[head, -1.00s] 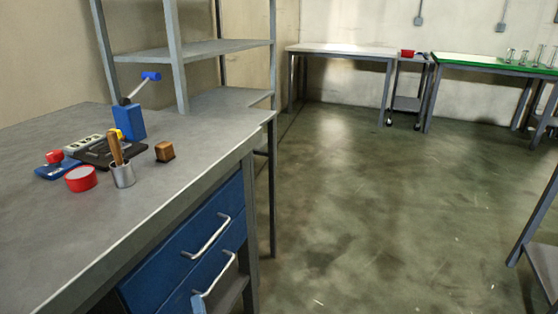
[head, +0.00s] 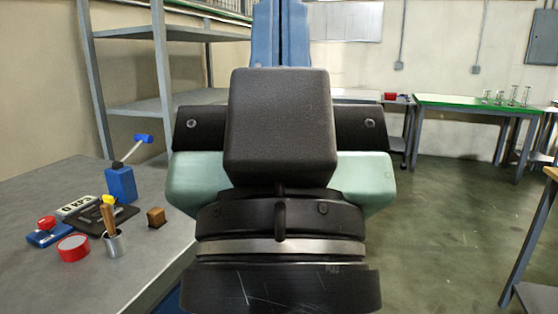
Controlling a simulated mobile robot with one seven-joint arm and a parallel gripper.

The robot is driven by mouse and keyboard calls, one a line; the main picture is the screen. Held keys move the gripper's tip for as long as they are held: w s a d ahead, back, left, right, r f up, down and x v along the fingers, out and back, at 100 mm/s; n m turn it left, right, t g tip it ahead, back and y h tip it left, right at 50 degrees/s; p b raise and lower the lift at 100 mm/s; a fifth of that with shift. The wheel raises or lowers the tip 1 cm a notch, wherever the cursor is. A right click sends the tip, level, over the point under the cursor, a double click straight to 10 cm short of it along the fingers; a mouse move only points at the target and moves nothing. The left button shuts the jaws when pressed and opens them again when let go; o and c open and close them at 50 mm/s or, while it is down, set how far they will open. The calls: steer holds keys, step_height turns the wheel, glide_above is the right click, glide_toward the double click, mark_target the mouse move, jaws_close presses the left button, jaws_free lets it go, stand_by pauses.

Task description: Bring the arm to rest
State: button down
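My gripper (head: 280,30) has risen into the middle of the head view, close to the camera and pointing up. Its two blue fingers stand side by side with only a thin dark line between them, so it looks shut. Nothing shows between them; their tips reach the top edge of the picture. A black block on my wrist hides the lower part of the fingers. My gripper appears in front of the room, to the right of the grey workbench (head: 50,205), and touches nothing that I can see.
A shelf rack (head: 160,103) stands behind. A green-topped table (head: 470,105) stands far right. Open floor (head: 445,235) lies right.

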step_height(320, 180, up, 29)
steer(key=p, duration=2.7)
steer(key=shift+a, duration=0.1)
